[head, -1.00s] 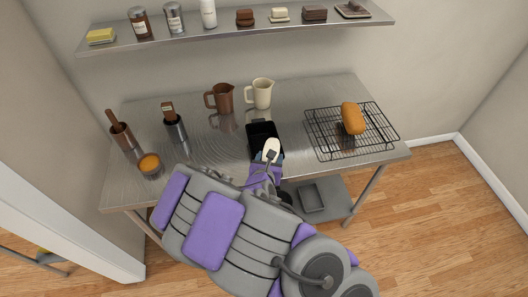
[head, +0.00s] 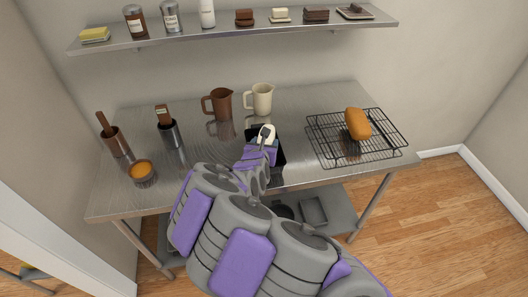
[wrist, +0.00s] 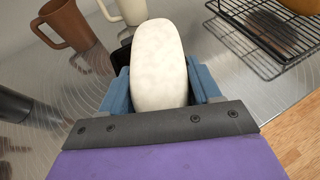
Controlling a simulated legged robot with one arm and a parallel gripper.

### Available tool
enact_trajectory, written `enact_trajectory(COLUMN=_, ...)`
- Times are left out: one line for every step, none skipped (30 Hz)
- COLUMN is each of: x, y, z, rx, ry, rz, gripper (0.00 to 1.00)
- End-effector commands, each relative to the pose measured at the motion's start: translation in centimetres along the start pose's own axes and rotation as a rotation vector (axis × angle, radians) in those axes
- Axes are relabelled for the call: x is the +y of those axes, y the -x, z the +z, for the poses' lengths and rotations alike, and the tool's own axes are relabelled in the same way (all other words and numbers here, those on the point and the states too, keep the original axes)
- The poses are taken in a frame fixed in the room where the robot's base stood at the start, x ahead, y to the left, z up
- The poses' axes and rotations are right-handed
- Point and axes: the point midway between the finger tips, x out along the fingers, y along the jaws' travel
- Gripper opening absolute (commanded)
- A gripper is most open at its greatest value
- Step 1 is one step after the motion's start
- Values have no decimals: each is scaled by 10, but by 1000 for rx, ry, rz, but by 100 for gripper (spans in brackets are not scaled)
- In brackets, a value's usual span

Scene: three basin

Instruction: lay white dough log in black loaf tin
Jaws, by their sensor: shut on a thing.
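The white dough log (wrist: 158,65) is held between the blue fingers of my gripper (wrist: 160,88) in the wrist view. In the head view the log's pale end (head: 268,132) shows at the tip of my gripper (head: 263,143), over the black loaf tin (head: 279,157). The tin stands on the steel table, partly hidden by my arm. In the wrist view only a dark piece of the tin (wrist: 122,52) shows behind the log. I cannot tell whether the log touches the tin.
A brown jug (head: 219,104) and a cream jug (head: 260,98) stand behind the tin. A wire rack (head: 385,140) with a brown loaf (head: 358,123) is to the right. Utensil pots (head: 170,133) and an orange-filled bowl (head: 142,172) are at the left. A shelf (head: 230,28) runs above.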

Motion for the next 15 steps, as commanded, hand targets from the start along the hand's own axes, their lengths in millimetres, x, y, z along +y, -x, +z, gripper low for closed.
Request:
enact_trajectory(x=1, y=-3, z=1, rx=0, ry=-1, rz=1, gripper=25)
enact_trajectory(x=2, y=-4, z=2, rx=0, ry=-2, rz=2, gripper=25)
enact_trajectory(x=3, y=-5, z=2, rx=0, ry=-2, rz=2, gripper=25)
enact_trajectory(x=4, y=-6, z=2, rx=0, ry=-1, rz=3, gripper=25)
enact_trajectory(x=4, y=-6, z=1, rx=0, ry=-1, rz=3, gripper=25)
enact_trajectory(x=4, y=-7, z=-1, rx=0, ry=0, rz=3, gripper=25)
enact_trajectory(x=4, y=-8, z=-3, rx=0, ry=0, rz=3, gripper=25)
enact_trajectory(x=4, y=-9, z=-6, rx=0, ry=0, rz=3, gripper=25)
enact_trajectory(x=4, y=-11, z=-10, rx=0, ry=0, rz=2, gripper=25)
enact_trajectory(x=4, y=-13, z=-14, rx=0, ry=0, rz=2, gripper=25)
enact_trajectory(x=4, y=-14, z=-18, rx=0, ry=0, rz=2, gripper=25)
enact_trajectory(x=4, y=-16, z=-22, rx=0, ry=0, rz=2, gripper=25)
enact_trajectory(x=4, y=-18, z=-26, rx=0, ry=0, rz=2, gripper=25)
enact_trajectory(x=4, y=-19, z=-28, rx=0, ry=0, rz=3, gripper=25)
enact_trajectory(x=4, y=-20, z=-31, rx=-1, ry=0, rz=2, gripper=25)
